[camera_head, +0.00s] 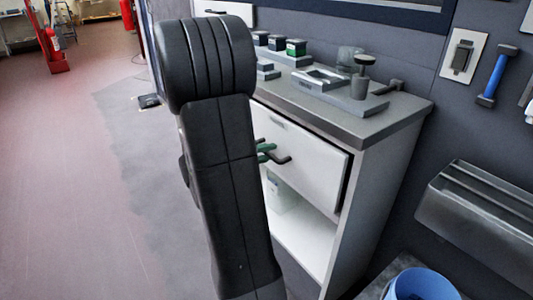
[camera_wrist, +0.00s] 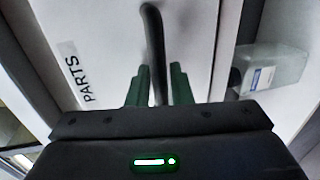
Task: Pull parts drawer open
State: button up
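The parts drawer (camera_head: 315,158) is a white front in the upper part of a white cabinet. In the wrist view its white face carries a PARTS label (camera_wrist: 78,75). A dark bar handle (camera_wrist: 154,40) stands out from the face and also shows in the head view (camera_head: 282,160). My gripper (camera_wrist: 159,75) has green fingers, one on each side of the handle. Whether both fingers press on the bar is unclear. In the head view my dark arm hides most of the gripper and the drawer's left part. A dark gap runs along the drawer's right edge.
The grey worktop (camera_head: 390,122) above holds several small boxes, a tray and a stamp-like tool. An open shelf below holds a pale container (camera_wrist: 275,70). A blue bin (camera_head: 422,284) and a grey metal trough (camera_head: 480,215) are at right.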

grip_shut()
jog(key=shift+a, duration=0.1)
jog(key=f+b+v, duration=0.1)
jog(key=f+v, duration=0.1)
jog(key=v, duration=0.8)
jog(key=f+b+v, duration=0.1)
jog(key=f+v, duration=0.1)
jog(key=v, duration=0.8)
jog(key=shift+s+a, duration=0.3)
jog(key=shift+s, duration=0.05)
grip_release()
jog(key=shift+r, duration=0.1)
